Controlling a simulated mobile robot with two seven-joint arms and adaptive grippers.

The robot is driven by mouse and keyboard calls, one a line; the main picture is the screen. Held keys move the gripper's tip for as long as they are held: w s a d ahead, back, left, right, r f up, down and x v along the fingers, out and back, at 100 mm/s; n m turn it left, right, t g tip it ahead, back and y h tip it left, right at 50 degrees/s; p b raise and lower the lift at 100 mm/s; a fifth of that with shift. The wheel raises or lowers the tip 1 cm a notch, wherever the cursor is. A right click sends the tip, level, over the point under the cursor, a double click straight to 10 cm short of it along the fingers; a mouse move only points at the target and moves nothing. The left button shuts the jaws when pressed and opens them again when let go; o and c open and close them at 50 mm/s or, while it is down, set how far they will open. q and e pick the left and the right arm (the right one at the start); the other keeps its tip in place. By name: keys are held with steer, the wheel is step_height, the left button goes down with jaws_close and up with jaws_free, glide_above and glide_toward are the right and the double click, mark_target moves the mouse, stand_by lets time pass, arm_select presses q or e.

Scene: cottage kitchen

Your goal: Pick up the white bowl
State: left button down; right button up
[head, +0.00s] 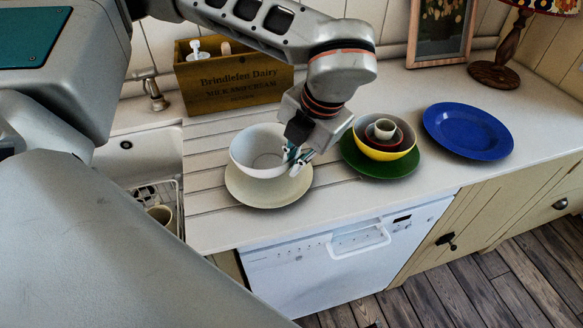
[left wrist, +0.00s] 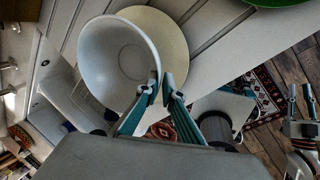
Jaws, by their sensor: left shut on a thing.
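The white bowl (head: 245,158) is over a cream plate (head: 270,197) on the grooved counter in the head view. I cannot tell whether its base touches the plate. My left gripper (head: 296,161) is shut on the bowl's right rim. In the left wrist view, the bowl (left wrist: 112,58) is held by its edge between the teal fingertips (left wrist: 160,88), with the cream plate (left wrist: 170,35) behind it. My right gripper (left wrist: 300,97) shows at the right edge of the left wrist view, fingers apart and empty, over the floor.
Right of the bowl, a green plate (head: 405,170) carries a yellow bowl (head: 385,153) with smaller ones nested inside. A blue plate (head: 467,131), lamp (head: 505,58) and picture frame (head: 440,30) are farther right. A wooden crate (head: 232,85) stands behind; the sink (head: 130,155) is left.

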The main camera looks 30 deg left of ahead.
arm_select(q)
step_height(320, 180, up, 17)
stand_by(0.4)
